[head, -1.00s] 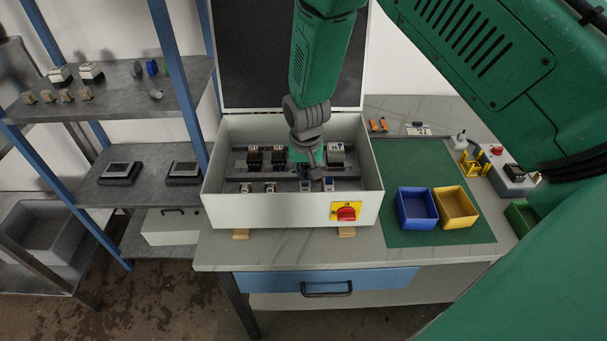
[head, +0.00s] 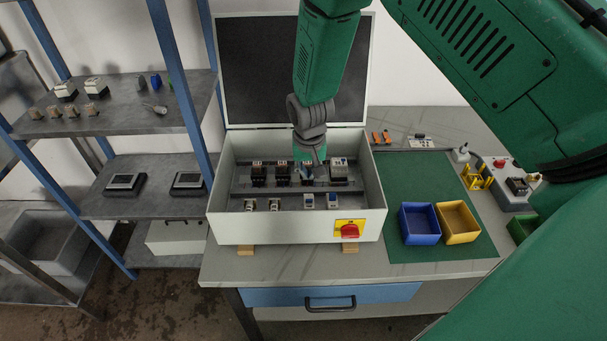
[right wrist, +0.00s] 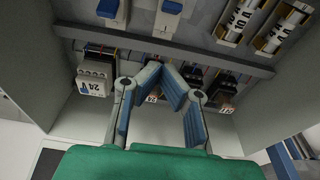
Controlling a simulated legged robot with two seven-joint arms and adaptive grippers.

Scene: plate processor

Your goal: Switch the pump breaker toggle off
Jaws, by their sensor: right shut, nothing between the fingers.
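The open grey electrical box (head: 280,231) stands on the bench. Two small breakers with blue toggles, the left one (head: 309,201) and the right one (head: 332,201), sit in its front row. They also show at the top edge of the right wrist view, a left one (right wrist: 108,8) and a right one (right wrist: 170,12), partly cut off. I cannot tell which is the pump breaker or how its toggle stands. My right gripper (head: 315,168) is shut and empty, over the back row and behind the breakers. Its fingertips (right wrist: 163,68) meet in the right wrist view. My left gripper is not in view.
Several dark contactors (head: 258,174) and a light power supply (head: 339,172) fill the back row near my gripper. The box walls surround it, with the raised lid (head: 240,70) behind. A red rotary switch (head: 350,231) is on the front wall. Blue (head: 420,238) and yellow (head: 460,237) bins stand right.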

